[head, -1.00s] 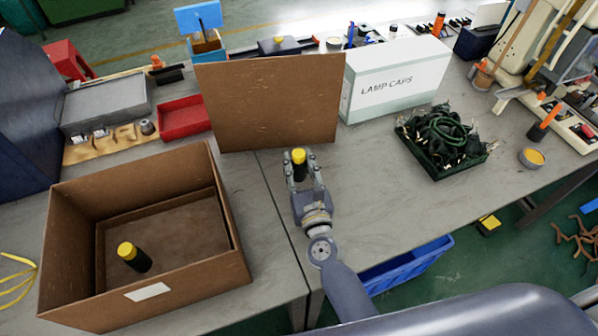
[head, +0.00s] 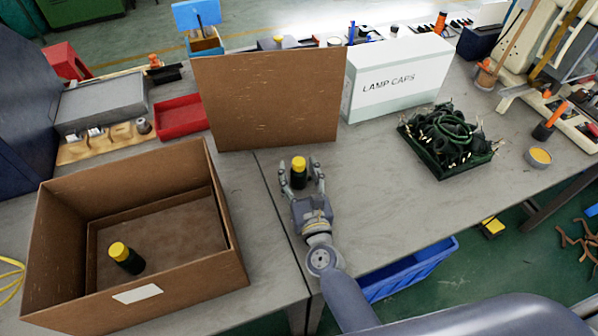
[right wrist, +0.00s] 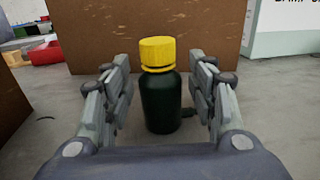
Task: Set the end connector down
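The end connector (head: 299,173) looks like a small dark bottle shape with a yellow cap. It stands upright on the grey table in front of an upright brown panel. It also shows in the right wrist view (right wrist: 161,100), where a short dark stub sticks out near its base on the right. My right gripper (head: 301,175) is open around it. In the right wrist view a gap shows between the connector and the fingers (right wrist: 160,98) on both sides. My left gripper is not in view.
A brown open box (head: 235,262) on the left holds a similar yellow-capped piece (head: 126,258). The brown panel (head: 268,100) stands behind the connector. A white LAMP CAPS box (head: 398,82) and a green tray of dark cables (head: 452,172) are to the right. Table right of my gripper is clear.

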